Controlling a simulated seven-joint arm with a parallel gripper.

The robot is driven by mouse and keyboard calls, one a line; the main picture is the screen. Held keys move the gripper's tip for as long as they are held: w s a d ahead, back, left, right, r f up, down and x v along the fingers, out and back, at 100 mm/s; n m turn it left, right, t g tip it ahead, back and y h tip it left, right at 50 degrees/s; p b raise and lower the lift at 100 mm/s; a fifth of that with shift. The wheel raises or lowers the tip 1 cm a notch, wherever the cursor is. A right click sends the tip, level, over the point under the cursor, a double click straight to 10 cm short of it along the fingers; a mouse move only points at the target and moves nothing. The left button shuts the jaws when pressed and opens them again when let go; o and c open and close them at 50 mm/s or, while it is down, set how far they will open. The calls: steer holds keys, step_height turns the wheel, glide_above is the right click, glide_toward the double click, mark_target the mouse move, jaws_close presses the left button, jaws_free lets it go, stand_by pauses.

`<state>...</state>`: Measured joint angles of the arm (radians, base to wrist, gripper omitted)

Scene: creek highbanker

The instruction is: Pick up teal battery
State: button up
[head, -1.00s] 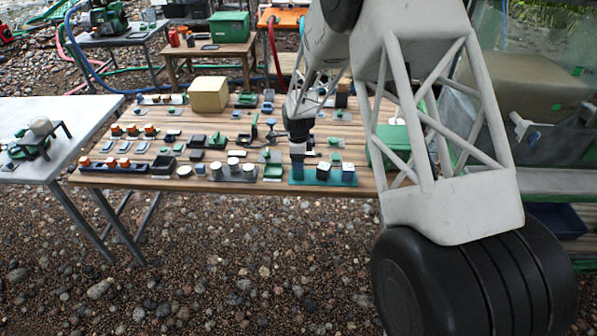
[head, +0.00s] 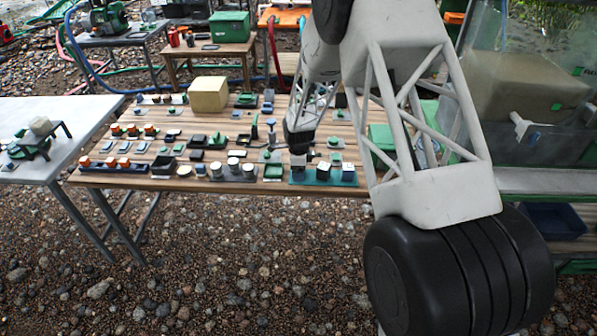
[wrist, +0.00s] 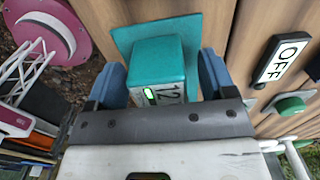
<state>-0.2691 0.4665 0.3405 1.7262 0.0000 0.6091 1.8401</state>
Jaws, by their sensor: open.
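The teal battery (wrist: 165,60) shows large in the wrist view, a teal block with a lit green indicator and "12" printed on its face. It lies between the two blue fingers of my open gripper (wrist: 162,78), one on each side; I cannot tell whether they touch it. A flat teal plate (wrist: 122,38) shows behind the battery. In the head view my gripper (head: 298,148) is low over the left end of the teal mat (head: 337,182) at the table's front edge. I cannot single out the battery there among the small blocks.
The slatted wooden table (head: 225,185) carries several rows of small parts left of my gripper. A tan block (head: 208,94) stands at the back. A green box (head: 381,148) is partly hidden behind my arm.

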stand_by(0.5)
steer(key=c, duration=1.1)
